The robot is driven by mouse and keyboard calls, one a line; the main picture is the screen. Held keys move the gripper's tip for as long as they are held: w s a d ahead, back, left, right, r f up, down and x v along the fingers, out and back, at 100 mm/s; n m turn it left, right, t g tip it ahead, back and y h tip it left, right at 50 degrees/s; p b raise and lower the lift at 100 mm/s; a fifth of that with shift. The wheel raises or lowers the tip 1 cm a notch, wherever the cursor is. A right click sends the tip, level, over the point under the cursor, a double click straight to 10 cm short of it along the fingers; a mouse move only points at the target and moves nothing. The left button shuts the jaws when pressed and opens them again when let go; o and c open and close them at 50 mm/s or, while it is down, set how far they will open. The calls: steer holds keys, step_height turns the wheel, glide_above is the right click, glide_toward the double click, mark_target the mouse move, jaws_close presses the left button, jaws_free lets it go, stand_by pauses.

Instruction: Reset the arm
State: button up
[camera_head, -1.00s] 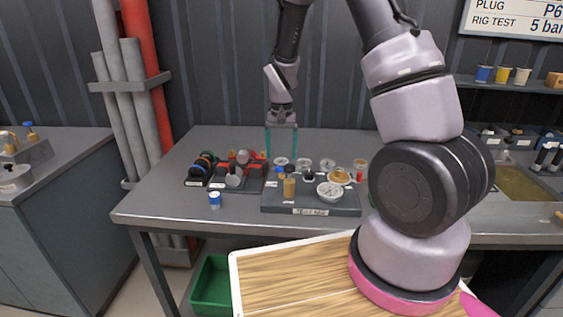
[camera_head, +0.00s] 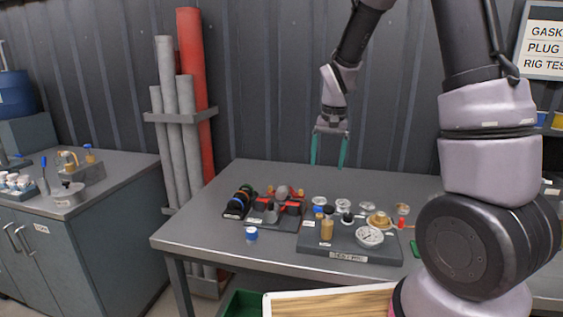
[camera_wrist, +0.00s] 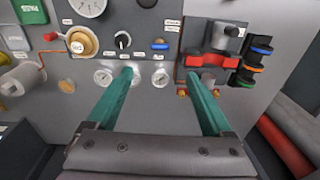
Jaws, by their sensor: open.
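My gripper (camera_head: 328,150) hangs above the back of the grey workbench (camera_head: 200,236), with its green fingers apart and nothing between them. In the wrist view my gripper (camera_wrist: 160,85) is also open and empty, with the bench fittings beyond its fingertips. The dark test panel (camera_head: 380,250) lies on the bench below and to the right of my gripper.
A small blue-and-white jar (camera_head: 251,234) stands near the front edge. Pipes (camera_head: 187,110) stand against the wall. A second bench (camera_head: 100,200) is at left.

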steer(key=s+d+r+t, duration=0.2)
steer(key=s+r+t, duration=0.1)
steer(key=s+r, duration=0.7)
steer(key=s+d+r+t+y, duration=0.1)
steer(key=s+d+r+t, duration=0.2)
steer(key=s+r, duration=0.7)
steer(key=shift+s+r, duration=0.35)
steer(key=shift+s, duration=0.05)
stand_by(0.8)
